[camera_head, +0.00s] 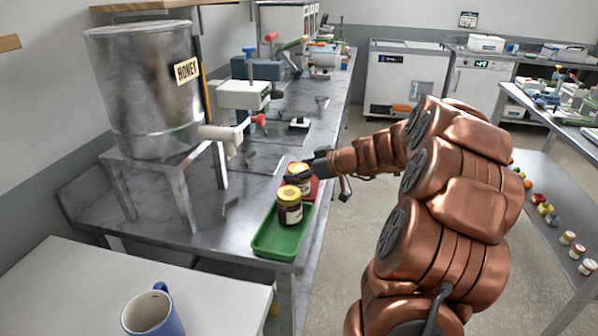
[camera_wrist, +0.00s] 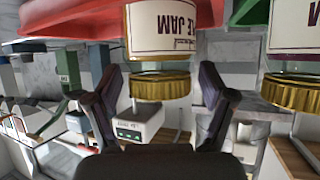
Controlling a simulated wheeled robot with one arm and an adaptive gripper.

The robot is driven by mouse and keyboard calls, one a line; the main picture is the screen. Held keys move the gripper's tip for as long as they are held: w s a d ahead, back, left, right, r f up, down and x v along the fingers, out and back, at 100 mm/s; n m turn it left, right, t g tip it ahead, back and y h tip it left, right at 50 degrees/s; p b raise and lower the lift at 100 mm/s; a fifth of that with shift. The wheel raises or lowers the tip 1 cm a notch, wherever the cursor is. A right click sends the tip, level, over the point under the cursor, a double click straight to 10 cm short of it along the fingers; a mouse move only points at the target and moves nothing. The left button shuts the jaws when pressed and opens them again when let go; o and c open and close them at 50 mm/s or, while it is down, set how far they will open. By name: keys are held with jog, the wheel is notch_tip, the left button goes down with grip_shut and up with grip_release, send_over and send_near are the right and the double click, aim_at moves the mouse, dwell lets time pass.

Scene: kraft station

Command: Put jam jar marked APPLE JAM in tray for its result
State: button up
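A jam jar with a yellow-gold lid (camera_head: 298,168) stands at the red tray (camera_head: 313,188), partly hidden by my gripper. In the wrist view, which is upside down, its label (camera_wrist: 172,28) shows "E JAM"; the first part of the wording is hidden. My gripper (camera_head: 304,174) is at this jar. In the wrist view my gripper's two dark fingers (camera_wrist: 160,95) are open, one on each side of the lid, with visible gaps. A second jar with a yellow lid (camera_head: 290,208) stands in the green tray (camera_head: 268,240), nearer the bench's front edge.
A steel honey tank (camera_head: 145,95) on a metal stand (camera_head: 180,190) is left of the trays. Lab devices, including a white one (camera_head: 243,95), line the bench behind. A white table (camera_head: 60,290) with a blue mug (camera_head: 152,315) is in front.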

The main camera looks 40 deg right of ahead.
jog(key=shift+r, duration=0.15)
jog(key=b+v, duration=0.1)
jog(key=v, duration=1.1)
dwell(0.5)
